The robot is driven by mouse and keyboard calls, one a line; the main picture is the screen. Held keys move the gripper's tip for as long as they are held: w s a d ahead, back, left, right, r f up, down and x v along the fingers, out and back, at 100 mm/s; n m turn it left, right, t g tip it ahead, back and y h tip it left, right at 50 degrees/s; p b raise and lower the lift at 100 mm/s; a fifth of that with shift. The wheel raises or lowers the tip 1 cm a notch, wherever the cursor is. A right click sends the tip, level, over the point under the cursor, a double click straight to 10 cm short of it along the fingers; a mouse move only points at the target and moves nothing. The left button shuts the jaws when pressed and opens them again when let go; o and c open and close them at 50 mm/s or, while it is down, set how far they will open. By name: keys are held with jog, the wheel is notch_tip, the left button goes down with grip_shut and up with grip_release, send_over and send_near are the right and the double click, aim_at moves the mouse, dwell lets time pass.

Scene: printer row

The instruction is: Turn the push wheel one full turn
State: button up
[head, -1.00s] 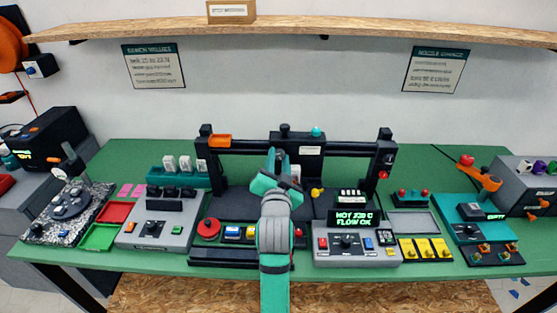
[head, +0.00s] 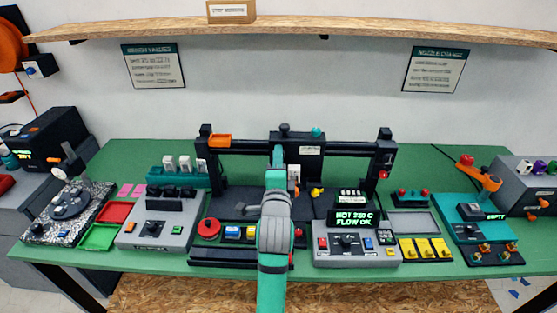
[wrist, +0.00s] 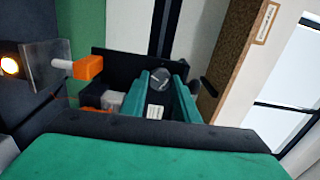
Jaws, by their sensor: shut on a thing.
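My gripper (head: 278,155) reaches up to the front of the dark printer carriage (head: 310,147) at the middle of the bench. In the wrist view, its two teal fingers (wrist: 160,98) are shut on a dark grey round wheel (wrist: 157,82) with a pale line across its face. This seems to be the push wheel. Part of the wheel is hidden by the fingers, and in the head view I cannot make it out behind my gripper.
An orange-tipped part (wrist: 88,67) sticks out close to the left of the fingers. A red round button (head: 208,229) and control boxes line the front. A shelf (head: 300,32) hangs above.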

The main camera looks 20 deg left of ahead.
jog(key=m, duration=0.3)
jog(key=shift+m, duration=0.3)
jog(key=shift+f+m, duration=0.1)
jog(key=shift+m, duration=1.7)
jog(key=o, duration=1.1)
jog(key=shift+d, duration=0.15)
